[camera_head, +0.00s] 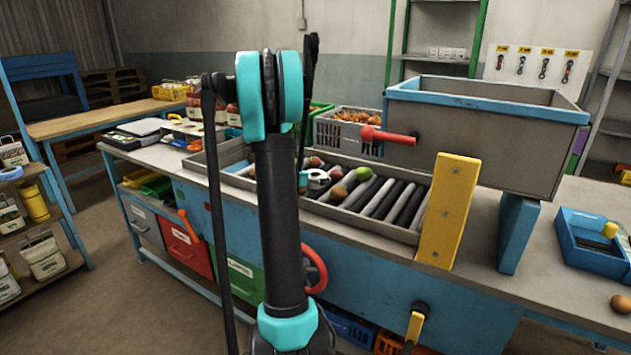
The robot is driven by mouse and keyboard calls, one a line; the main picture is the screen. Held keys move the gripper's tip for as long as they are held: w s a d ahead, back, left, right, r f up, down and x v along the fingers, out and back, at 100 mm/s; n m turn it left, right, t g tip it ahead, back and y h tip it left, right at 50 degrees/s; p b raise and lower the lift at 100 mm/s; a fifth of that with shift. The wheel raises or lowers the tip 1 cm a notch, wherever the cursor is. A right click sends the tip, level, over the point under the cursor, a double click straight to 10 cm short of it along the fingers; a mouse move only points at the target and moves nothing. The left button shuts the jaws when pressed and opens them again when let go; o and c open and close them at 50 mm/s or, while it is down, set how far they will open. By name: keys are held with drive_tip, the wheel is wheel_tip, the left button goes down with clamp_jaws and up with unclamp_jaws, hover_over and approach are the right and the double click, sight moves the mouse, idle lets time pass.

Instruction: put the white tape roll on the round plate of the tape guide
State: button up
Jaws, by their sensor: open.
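I cannot make out the white tape roll or the round plate of the tape guide for certain. A small white and teal part (315,179) shows just right of my upright arm, in front of the roller bed; I cannot tell what it is. My black and teal arm stands in the middle of the view and hides part of the bench behind it. My gripper cannot be made out.
The long grey-topped bench (470,250) bears a roller bed (375,200) with several round fruits or vegetables, a large grey hopper (470,135), a yellow upright plate (449,210) and a blue tray (572,255). A shelf of bags stands left; the floor between is clear.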

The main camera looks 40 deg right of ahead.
drive_tip(key=shift+d+f, duration=0.1)
drive_tip(key=c, duration=1.4)
drive_tip(key=shift+o, duration=0.2)
wheel_tip(320, 180, up, 20)
